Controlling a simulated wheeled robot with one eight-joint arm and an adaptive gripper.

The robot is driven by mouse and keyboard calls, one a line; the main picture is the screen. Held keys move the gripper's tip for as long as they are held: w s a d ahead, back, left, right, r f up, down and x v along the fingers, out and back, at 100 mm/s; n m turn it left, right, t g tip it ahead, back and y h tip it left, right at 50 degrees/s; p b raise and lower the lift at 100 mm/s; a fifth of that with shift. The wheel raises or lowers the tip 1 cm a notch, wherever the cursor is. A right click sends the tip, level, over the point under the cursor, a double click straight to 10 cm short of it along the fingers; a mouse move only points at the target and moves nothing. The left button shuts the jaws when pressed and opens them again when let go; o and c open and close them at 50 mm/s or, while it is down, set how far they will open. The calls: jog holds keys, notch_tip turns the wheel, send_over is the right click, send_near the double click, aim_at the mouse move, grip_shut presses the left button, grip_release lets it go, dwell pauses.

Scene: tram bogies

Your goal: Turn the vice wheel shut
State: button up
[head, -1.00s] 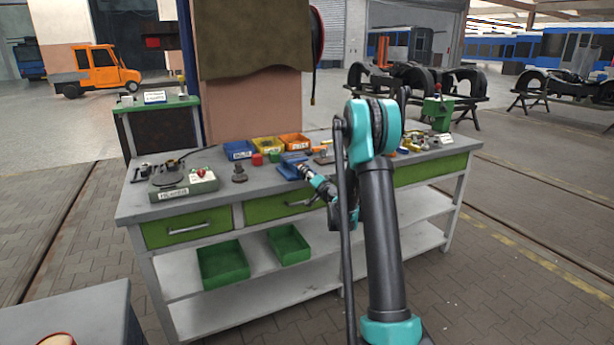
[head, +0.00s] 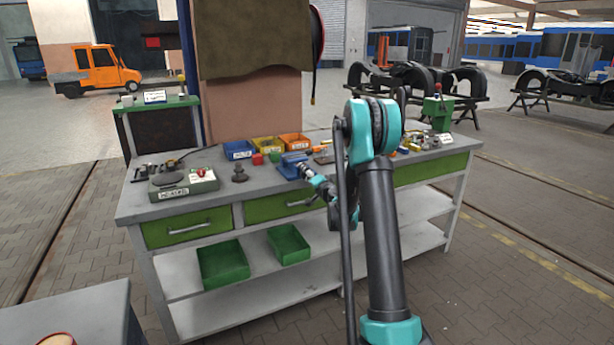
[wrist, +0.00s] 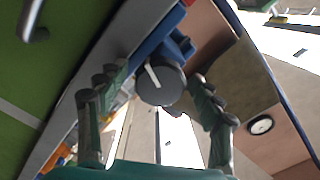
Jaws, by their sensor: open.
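The blue vice (head: 294,166) sits on the front part of the workbench, near its middle. In the wrist view the vice wheel (wrist: 161,84) is a dark round disc with a pale bar across it, in front of the blue vice body (wrist: 172,47). My gripper (wrist: 160,88) is open, with one finger on each side of the wheel in the picture. I cannot tell how far the fingertips reach along it; no contact shows. In the head view my gripper (head: 307,172) is small and points at the vice, its fingers hard to make out.
Blue, yellow and orange bins (head: 266,147) stand behind the vice. A dark knobbed piece (head: 239,174) and a grey box with a red button (head: 198,180) are to the left. Green drawers (head: 188,228) are under the bench top (head: 215,196). Tools lie on the right.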

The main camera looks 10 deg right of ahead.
jog(key=v, duration=1.2)
jog(key=shift+a, duration=0.1)
